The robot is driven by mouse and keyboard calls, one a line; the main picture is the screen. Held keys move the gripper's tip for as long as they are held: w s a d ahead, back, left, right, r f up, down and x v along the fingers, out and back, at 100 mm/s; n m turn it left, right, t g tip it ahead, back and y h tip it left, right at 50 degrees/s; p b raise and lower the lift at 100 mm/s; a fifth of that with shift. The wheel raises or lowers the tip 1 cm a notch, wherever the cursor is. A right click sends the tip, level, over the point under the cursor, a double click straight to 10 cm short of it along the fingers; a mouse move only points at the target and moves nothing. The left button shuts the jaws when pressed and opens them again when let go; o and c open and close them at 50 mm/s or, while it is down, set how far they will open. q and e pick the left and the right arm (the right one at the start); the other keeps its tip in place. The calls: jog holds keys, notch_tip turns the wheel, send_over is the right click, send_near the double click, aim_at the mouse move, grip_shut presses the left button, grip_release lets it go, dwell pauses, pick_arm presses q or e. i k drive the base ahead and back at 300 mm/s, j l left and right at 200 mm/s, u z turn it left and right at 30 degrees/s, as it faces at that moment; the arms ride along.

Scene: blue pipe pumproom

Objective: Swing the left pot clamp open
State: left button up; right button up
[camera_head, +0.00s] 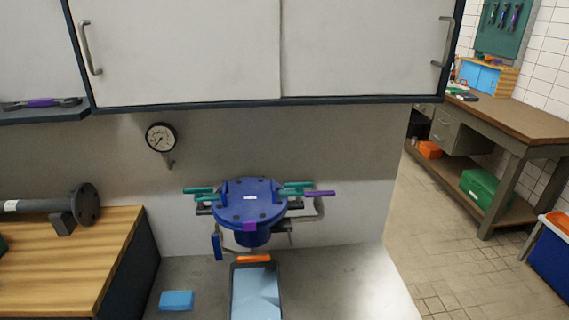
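A blue pot (245,208) with a round, bolted lid stands against the wall behind the grey worktop. A left clamp (197,190) with a teal handle points out to the left of the lid, over a dark metal arm. A similar teal-handled clamp (296,187) is on the right side. I cannot tell from here how the left clamp sits against the lid. Neither of my grippers is in view.
A purple handle (320,193) sticks out right of the pot. A blue lever (217,246) hangs at its lower left. A tray (233,290) and a light blue block (176,300) are in front. A gauge (161,137) and white cabinet (180,50) are above.

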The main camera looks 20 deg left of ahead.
aim_at(198, 197)
jog(key=u, duration=1.3)
jog(key=j, duration=0.65)
jog(key=i+u, duration=0.05)
